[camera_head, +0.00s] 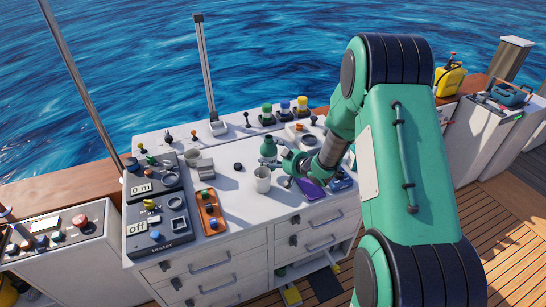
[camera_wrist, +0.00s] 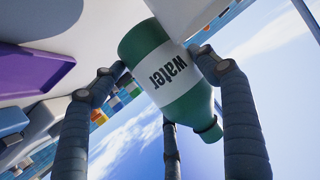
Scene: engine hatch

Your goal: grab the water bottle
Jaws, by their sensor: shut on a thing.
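The green water bottle (camera_wrist: 168,72) has a white label reading "water" and sits between the grey fingers of my gripper (camera_wrist: 160,74) in the wrist view. Fingers press on it from both sides, and a third shows behind it. The bottle looks tilted in that view, with its cap at the lower right. In the head view the bottle (camera_head: 268,148) is at the left end of my gripper (camera_head: 284,160), above the white worktop behind a white mug. I cannot tell whether its base touches the worktop.
The white mug (camera_head: 262,181) stands close in front of the bottle. A purple item (camera_head: 309,190) lies right of it. An orange switch panel (camera_head: 210,212) and dark control boxes (camera_head: 158,216) are on the left. Knobs and levers line the back (camera_head: 267,114).

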